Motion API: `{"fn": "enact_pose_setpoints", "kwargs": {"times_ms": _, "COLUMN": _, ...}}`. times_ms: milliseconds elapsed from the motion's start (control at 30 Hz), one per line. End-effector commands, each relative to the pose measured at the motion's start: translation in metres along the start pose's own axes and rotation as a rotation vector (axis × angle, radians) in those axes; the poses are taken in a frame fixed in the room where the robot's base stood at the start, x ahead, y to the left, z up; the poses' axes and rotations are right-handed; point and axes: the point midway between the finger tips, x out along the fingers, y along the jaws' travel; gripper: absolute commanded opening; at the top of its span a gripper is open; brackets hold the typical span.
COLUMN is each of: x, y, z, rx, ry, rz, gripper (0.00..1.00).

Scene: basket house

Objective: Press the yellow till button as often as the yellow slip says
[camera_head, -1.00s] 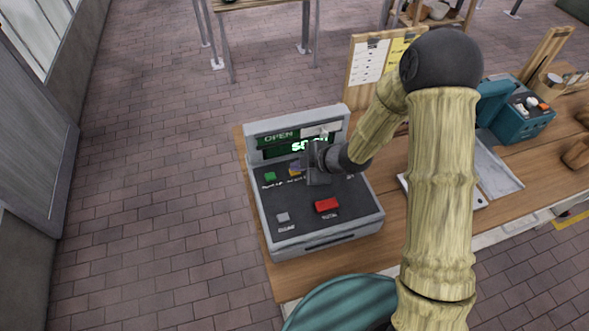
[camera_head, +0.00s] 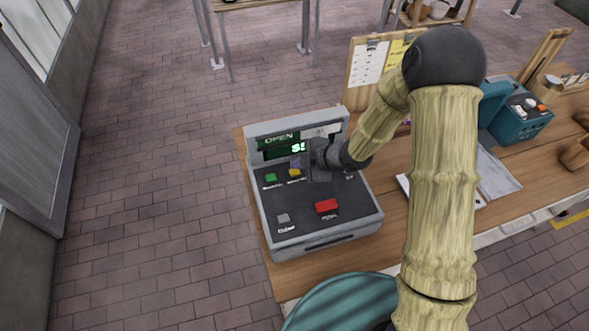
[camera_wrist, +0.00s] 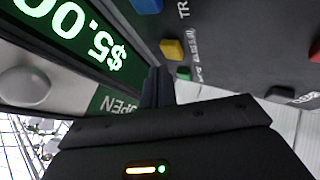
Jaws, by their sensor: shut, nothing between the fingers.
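The grey till (camera_head: 320,240) stands on the wooden counter. Its yellow button (camera_head: 295,172) lies on the dark key panel, right of the green one; it also shows in the wrist view (camera_wrist: 172,49). My gripper (camera_head: 319,172) is shut and empty, just right of the yellow button and apart from it. In the wrist view the closed fingertips (camera_wrist: 158,84) are below the yellow button, near the display. The yellow slip (camera_head: 398,48) is pinned to an upright wooden board, partly hidden by my arm. Its writing is too small to read.
The till also has a green button (camera_head: 270,178), a grey one (camera_head: 283,218), a red one (camera_head: 326,206) and a blue one (camera_wrist: 148,4). The display (camera_wrist: 75,28) reads $5.00. A teal device (camera_head: 522,118) stands farther right on the counter.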

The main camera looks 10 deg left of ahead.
Motion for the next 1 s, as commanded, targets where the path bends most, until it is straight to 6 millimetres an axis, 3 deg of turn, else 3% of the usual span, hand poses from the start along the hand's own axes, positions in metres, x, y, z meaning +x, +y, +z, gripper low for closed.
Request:
{"fn": "enact_pose_setpoints", "kwargs": {"times_ms": 700, "x": -0.034, "y": 0.025, "z": -0.025, "rx": -0.001, "ry": 0.000, "rz": 0.000, "gripper": 0.00}}
{"fn": "enact_pose_setpoints", "kwargs": {"times_ms": 1000, "x": -0.035, "y": 0.025, "z": -0.025, "rx": 0.000, "ry": 0.000, "rz": -0.001, "gripper": 0.00}}
